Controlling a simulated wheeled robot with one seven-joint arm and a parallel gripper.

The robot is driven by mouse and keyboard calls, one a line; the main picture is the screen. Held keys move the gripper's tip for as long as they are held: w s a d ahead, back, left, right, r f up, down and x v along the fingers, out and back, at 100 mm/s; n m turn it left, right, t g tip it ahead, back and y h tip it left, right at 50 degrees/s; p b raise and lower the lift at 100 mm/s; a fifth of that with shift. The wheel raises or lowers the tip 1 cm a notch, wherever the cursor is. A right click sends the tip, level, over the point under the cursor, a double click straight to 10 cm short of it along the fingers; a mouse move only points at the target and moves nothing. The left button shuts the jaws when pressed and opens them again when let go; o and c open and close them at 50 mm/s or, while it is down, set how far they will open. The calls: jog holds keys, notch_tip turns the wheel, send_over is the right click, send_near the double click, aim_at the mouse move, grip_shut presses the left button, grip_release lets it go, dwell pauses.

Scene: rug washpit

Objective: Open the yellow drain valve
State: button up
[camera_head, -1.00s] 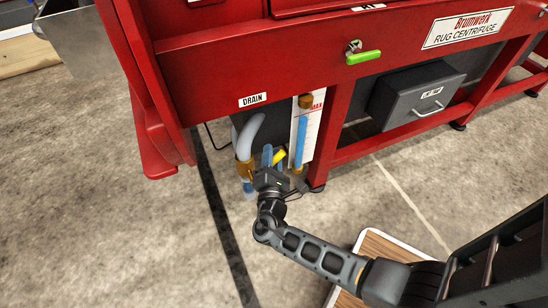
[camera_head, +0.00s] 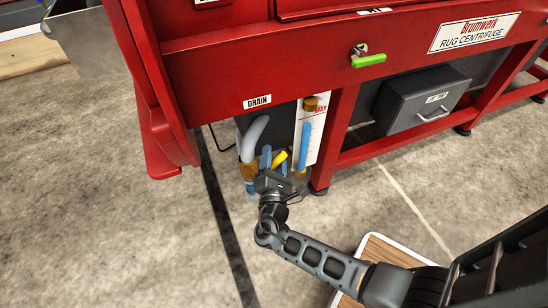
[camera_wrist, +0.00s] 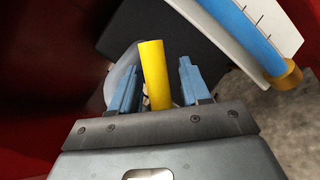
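The yellow drain valve handle (camera_head: 279,158) is under the red machine, below the DRAIN label (camera_head: 257,101). In the wrist view the yellow handle (camera_wrist: 154,72) stands between my two blue fingers, with a gap on each side. My gripper (camera_head: 273,160) is open around the handle; in the wrist view its fingertips (camera_wrist: 158,75) are apart and do not visibly touch it. The brass valve body (camera_head: 248,170) sits beside my gripper, at the foot of a grey hose (camera_head: 252,138). The handle's lower end is hidden behind my gripper.
A blue level tube (camera_head: 304,147) with a white scale board stands just right of the handle. A red frame leg (camera_head: 333,140) is close beyond it. A green lever (camera_head: 369,60) and a grey drawer box (camera_head: 421,101) are further right. The floor at left is clear.

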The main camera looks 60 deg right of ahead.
aim_at(274, 168)
jog(key=p+v, duration=0.1)
jog(key=v, duration=0.7)
jog(key=shift+d, duration=0.1)
